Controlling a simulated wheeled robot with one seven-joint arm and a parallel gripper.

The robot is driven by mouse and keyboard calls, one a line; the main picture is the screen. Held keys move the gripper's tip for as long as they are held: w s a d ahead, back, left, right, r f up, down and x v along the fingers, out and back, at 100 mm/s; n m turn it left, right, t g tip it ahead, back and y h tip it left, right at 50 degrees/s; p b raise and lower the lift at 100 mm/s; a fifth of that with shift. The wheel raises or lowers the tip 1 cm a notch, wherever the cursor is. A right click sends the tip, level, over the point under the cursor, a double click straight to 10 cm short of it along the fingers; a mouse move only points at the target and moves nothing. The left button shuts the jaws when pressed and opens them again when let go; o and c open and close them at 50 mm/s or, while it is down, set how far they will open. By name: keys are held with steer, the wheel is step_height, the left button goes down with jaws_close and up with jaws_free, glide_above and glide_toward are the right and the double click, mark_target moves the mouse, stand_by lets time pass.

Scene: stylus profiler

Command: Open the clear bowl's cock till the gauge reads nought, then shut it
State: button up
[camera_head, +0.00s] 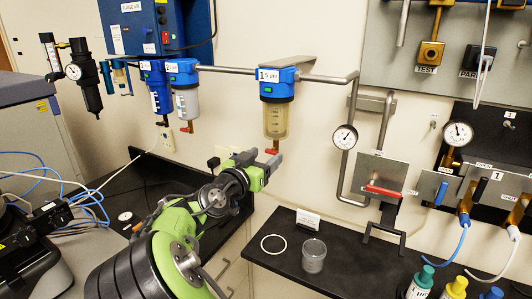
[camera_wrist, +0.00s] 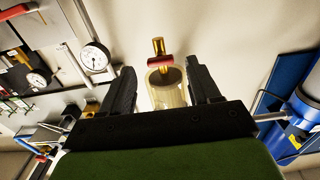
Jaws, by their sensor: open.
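The clear bowl (camera_head: 276,122), amber-tinted, hangs under a blue filter head labelled 1. Its red cock (camera_head: 272,151) is at the bottom. In the wrist view, which looks upside down, the bowl (camera_wrist: 165,94) shows between my fingers, with the red cock (camera_wrist: 160,62) and a brass stem beyond it. My gripper (camera_head: 270,162) is open just below the bowl; in the wrist view its fingertips (camera_wrist: 161,72) stand either side of the cock, and I cannot tell whether they touch it. A round gauge (camera_head: 345,136) hangs on the pipe to the right; its reading is too small to tell.
Two more filters, a whitish bowl (camera_head: 187,104) and a blue one (camera_head: 160,98), hang to the left with red cocks. A second gauge (camera_head: 459,133) is on the right panel. A glass jar (camera_head: 314,256) and a ring (camera_head: 273,243) are on the black bench (camera_head: 352,262).

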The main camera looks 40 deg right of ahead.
steer(key=shift+x, duration=1.1)
steer(key=shift+a, duration=0.1)
steer(key=c, duration=1.1)
steer(key=shift+o, duration=0.2)
steer(key=shift+n+p, duration=0.8)
steer(key=shift+n, duration=2.1)
